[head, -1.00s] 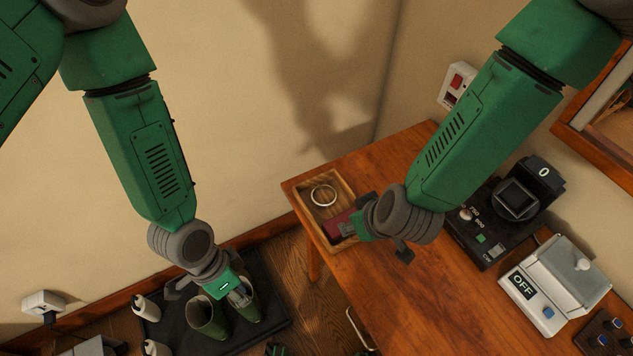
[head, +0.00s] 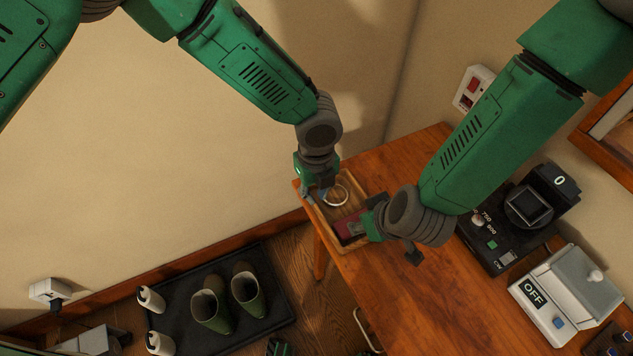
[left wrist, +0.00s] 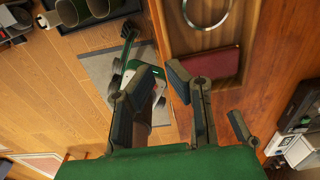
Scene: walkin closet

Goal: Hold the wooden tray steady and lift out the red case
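The wooden tray (head: 353,246) lies at the table's left corner. A red case (head: 347,226) lies in its near part, partly hidden by my right gripper; it is dark red and flat in the left wrist view (left wrist: 212,64). My left gripper (head: 320,192) is at the tray's left wall. In the left wrist view its two fingers (left wrist: 162,80) are apart, with the tray's wall (left wrist: 158,25) running toward the gap; contact is not clear. My right gripper (head: 385,222) is beside and over the case; its fingertips are hidden.
A pale ring (head: 336,195) lies in the tray beyond the case. A black device (head: 515,215) and a white box marked OFF (head: 565,295) stand to the right on the table (head: 410,310). Green boots (head: 211,308) stand on a dark floor mat (head: 190,283).

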